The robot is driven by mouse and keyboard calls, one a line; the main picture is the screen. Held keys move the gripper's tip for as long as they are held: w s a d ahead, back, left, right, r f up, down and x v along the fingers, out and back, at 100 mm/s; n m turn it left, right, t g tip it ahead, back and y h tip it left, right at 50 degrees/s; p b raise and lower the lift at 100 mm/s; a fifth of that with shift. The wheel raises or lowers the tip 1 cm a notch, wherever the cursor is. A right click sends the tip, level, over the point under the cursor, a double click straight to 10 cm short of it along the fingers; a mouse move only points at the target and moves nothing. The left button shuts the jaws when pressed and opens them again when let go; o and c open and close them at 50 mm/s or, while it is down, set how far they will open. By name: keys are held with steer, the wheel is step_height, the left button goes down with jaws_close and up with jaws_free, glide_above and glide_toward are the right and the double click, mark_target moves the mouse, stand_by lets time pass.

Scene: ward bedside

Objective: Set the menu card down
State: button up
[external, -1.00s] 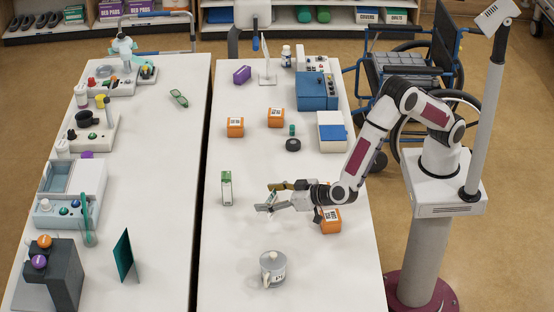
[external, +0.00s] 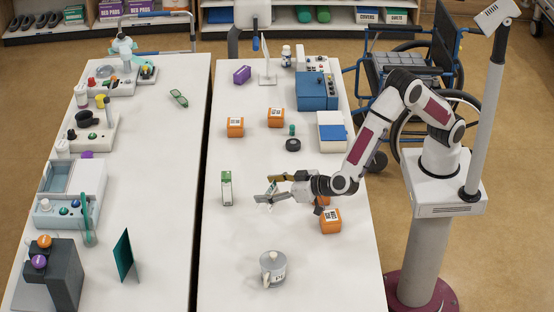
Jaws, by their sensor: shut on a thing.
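My gripper (external: 271,189) is shut on the menu card (external: 267,195), a small pale piece with some green, above the right-hand table (external: 325,265). The card looks tilted between the fingers. It is small in the picture and the fingers partly cover it. I cannot tell exactly how high it hangs above the table top.
A white-and-green carton (external: 226,188) stands just left of my gripper. An orange box (external: 331,221) sits below my wrist, and a lidded grey mug (external: 272,269) stands nearer the front. Bare table lies between the mug and carton. A dark gap separates the two tables.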

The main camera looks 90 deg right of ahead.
steer(key=shift+w+d, duration=0.2)
steer(key=shift+d, duration=0.35)
steer(key=w+d+r, duration=0.2)
steer(key=d+r, duration=0.1)
steer(key=d, duration=1.3)
steer(key=w+d+r, duration=0.2)
steer(key=d+r, duration=0.1)
steer(key=d, duration=1.3)
steer(key=s+a+f+n+t+y, duration=0.1)
steer(key=s+a+f+n+y, duration=0.3)
steer(key=a, duration=0.3)
steer(key=shift+s+f+n+y, duration=0.25)
steer(key=shift+f+n+y, duration=0.25)
steer(key=shift+f+y, duration=0.35)
steer(key=shift+f, duration=0.1)
steer(key=shift+f, duration=2.85)
